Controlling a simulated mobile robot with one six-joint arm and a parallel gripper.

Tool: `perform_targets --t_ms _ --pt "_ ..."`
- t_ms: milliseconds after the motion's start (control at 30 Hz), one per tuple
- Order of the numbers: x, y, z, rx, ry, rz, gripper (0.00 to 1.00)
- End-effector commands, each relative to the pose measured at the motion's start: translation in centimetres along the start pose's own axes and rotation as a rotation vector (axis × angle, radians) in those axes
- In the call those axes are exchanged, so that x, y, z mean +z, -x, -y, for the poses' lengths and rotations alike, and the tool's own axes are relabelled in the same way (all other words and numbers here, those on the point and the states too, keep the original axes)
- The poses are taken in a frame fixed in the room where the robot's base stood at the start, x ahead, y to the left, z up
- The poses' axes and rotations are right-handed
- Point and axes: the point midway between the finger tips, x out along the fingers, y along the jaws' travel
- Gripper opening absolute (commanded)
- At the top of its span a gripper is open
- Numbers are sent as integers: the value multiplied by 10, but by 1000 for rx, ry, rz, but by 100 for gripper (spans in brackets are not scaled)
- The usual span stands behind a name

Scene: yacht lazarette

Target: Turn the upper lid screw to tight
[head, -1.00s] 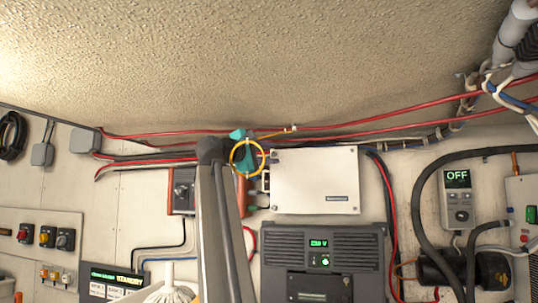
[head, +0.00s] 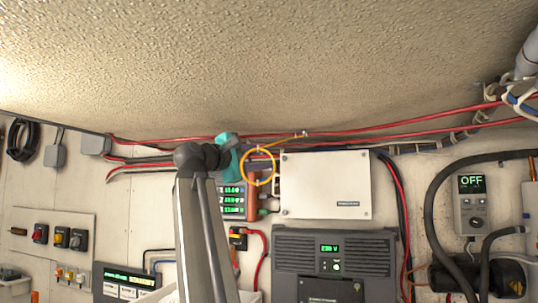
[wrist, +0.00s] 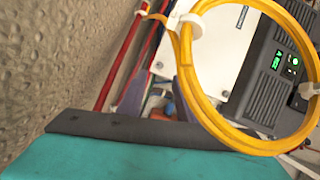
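The white lidded box (head: 325,188) is on the wall right of my gripper, and part of its pale face (wrist: 225,35) shows in the wrist view. Its lid screws are too small to make out, so I cannot tell how the upper one is turned. The teal body of my gripper (head: 228,160) is left of the box's upper left corner. In the wrist view my gripper (wrist: 160,88) shows two purple-grey fingers apart, with nothing visible held between them. A yellow-orange cable loop (head: 260,181) hangs between gripper and box, and its ring (wrist: 185,75) covers part of the wrist view.
Red cables (head: 400,131) run along the top of the wall, close under the rough ceiling (head: 270,60). A dark unit with a green display (head: 335,262) is below the box. A panel with several green readings (head: 233,203) is left of it.

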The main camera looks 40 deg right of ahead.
Motion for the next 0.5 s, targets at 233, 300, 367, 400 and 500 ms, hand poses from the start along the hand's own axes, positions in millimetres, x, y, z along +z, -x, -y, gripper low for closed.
perform_targets --t_ms 233,300,367,400,500 --pt "1 33 0 0 0 -2 32" --pt "1 39 0 -1 0 -1 32" --pt "1 43 0 -1 0 0 32" --pt "1 45 0 0 1 0 32" --pt "1 47 0 0 0 1 32"
